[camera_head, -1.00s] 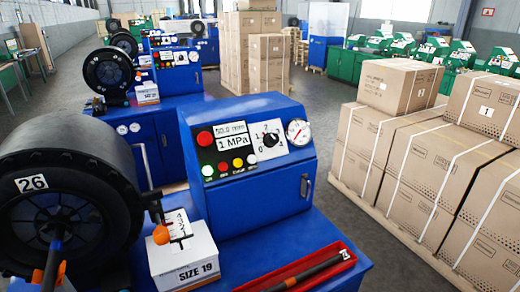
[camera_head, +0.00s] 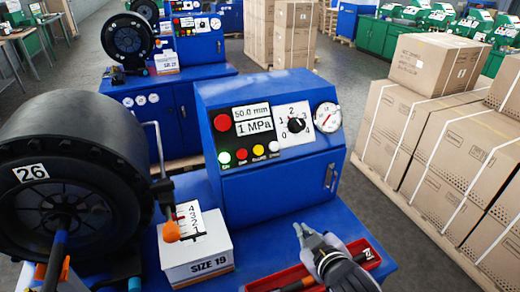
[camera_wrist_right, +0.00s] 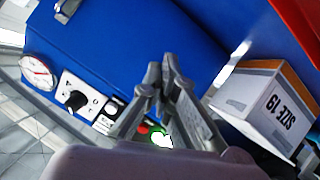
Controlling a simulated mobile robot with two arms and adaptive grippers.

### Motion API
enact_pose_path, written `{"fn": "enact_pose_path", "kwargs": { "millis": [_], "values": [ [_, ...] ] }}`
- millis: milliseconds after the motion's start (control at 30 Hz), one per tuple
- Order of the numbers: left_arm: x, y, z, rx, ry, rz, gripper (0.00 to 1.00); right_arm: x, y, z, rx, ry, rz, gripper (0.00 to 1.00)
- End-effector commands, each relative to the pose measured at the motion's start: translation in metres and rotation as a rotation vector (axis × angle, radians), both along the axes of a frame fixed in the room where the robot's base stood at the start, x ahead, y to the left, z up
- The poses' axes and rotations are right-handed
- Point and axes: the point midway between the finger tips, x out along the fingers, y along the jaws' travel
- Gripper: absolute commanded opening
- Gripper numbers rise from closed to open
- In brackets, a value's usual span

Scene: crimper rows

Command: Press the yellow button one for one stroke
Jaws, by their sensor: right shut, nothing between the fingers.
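The yellow button (camera_head: 258,150) sits in a row on the sloped black panel of the blue console (camera_head: 275,190), between a red button (camera_head: 241,154) and a white one (camera_head: 274,146). A bright green button (camera_head: 224,157) ends the row at the left. My right gripper (camera_head: 300,230) is shut and empty, in front of and below the panel, apart from the buttons. In the right wrist view its fingertips (camera_wrist_right: 160,72) meet, and the fingers hide the yellow button. My left gripper is out of view.
A large red button (camera_head: 222,122), a dial (camera_head: 296,125) and a gauge (camera_head: 327,117) share the panel. A SIZE 19 box (camera_head: 195,262) stands left of my gripper, beside the crimper (camera_head: 70,170). A red tray (camera_head: 270,282) lies below. Boxes fill the right.

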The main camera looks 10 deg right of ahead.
Motion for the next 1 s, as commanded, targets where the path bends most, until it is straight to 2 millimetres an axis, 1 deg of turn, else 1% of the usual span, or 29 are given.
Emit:
{"fn": "enact_pose_path", "kwargs": {
  "millis": [33,67,100,167,200,267,300,400,433,500,633,1000],
  "values": [
    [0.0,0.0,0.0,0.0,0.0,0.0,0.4,0.016,0.004,0.021,-0.033,-0.083,0.034,0.0],
    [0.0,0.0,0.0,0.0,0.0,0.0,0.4,0.025,0.007,0.033,-0.052,-0.133,0.055,0.0],
    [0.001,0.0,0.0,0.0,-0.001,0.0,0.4,0.035,0.012,0.05,-0.077,-0.2,0.082,0.0],
    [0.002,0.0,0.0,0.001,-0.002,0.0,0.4,0.048,0.019,0.075,-0.116,-0.297,0.125,0.0],
    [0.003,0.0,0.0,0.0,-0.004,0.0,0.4,0.055,0.024,0.091,-0.143,-0.359,0.152,0.0],
    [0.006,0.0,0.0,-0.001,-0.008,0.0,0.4,0.063,0.032,0.113,-0.181,-0.446,0.193,0.0],
    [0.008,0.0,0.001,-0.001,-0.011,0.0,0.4,0.068,0.037,0.127,-0.206,-0.5,0.218,0.0],
    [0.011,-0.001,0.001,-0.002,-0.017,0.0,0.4,0.074,0.048,0.155,-0.259,-0.612,0.272,0.0],
    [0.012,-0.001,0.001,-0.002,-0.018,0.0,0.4,0.075,0.05,0.162,-0.273,-0.638,0.285,0.0],
    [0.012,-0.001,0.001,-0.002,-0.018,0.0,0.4,0.076,0.056,0.174,-0.297,-0.688,0.312,0.0],
    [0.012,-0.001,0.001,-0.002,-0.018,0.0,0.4,0.077,0.061,0.184,-0.321,-0.733,0.335,0.0],
    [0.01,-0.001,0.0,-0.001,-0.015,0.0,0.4,0.078,0.062,0.185,-0.323,-0.739,0.338,0.0]
  ]
}}
